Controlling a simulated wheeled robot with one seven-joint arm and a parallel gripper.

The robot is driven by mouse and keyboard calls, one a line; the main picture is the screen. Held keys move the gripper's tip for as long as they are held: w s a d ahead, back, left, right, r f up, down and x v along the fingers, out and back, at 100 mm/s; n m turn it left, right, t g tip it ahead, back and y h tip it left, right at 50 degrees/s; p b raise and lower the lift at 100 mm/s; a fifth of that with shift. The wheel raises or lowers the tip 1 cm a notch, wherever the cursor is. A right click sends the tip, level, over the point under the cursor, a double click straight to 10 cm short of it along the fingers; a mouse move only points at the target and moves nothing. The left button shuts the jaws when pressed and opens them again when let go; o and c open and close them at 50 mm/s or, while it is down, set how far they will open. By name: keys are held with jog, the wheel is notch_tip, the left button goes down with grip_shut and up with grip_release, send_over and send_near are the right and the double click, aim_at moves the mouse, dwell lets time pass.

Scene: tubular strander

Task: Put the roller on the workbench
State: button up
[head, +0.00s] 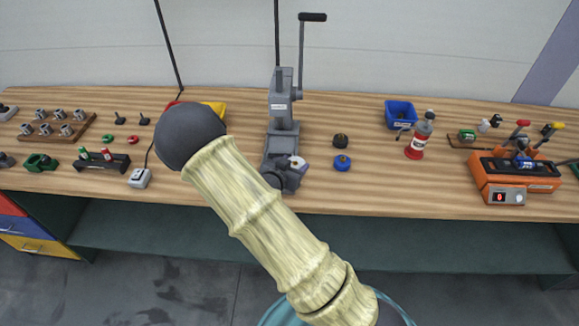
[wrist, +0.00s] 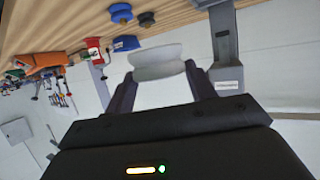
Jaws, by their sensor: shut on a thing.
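The roller (wrist: 157,62), pale whitish grey with a grooved waist, sits between the two fingers of my gripper (wrist: 160,80) in the wrist view. My gripper is shut on it. The wrist view is upside down, with the bench at the top. In the head view my gripper is not clearly visible, and my arm covers part of the scene. A pale round piece (head: 298,163) shows beside the press base there; I cannot tell whether it is the held roller. The workbench (head: 390,190) has a striped wooden top, and I cannot tell whether the roller touches it.
A grey lever press (head: 283,120) stands mid-bench, close to the roller. A black wheel (head: 340,141) and a blue wheel (head: 341,163) lie right of it. A red bottle (head: 419,140), blue bin (head: 400,113) and orange device (head: 512,175) stand further right. Bare wood lies around the wheels.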

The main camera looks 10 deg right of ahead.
jog(key=shift+d+f+n+t+y, duration=0.15)
jog(key=shift+d+n+t+y, duration=0.15)
jog(key=shift+d+n+y, duration=0.25)
jog(key=shift+d+f+n+t+y, duration=0.35)
jog(key=shift+f+n+t+y, duration=0.1)
jog(key=shift+n+y, duration=0.1)
jog(key=s+a+f+n+t+y, duration=0.2)
jog(key=s+a+f+n+y, duration=0.1)
jog(key=f+n+y, duration=0.3)
jog(key=shift+s+f+y, duration=0.25)
jog(key=shift+f+y, duration=0.25)
jog(key=shift+f, duration=0.4)
jog(key=shift+a, duration=0.15)
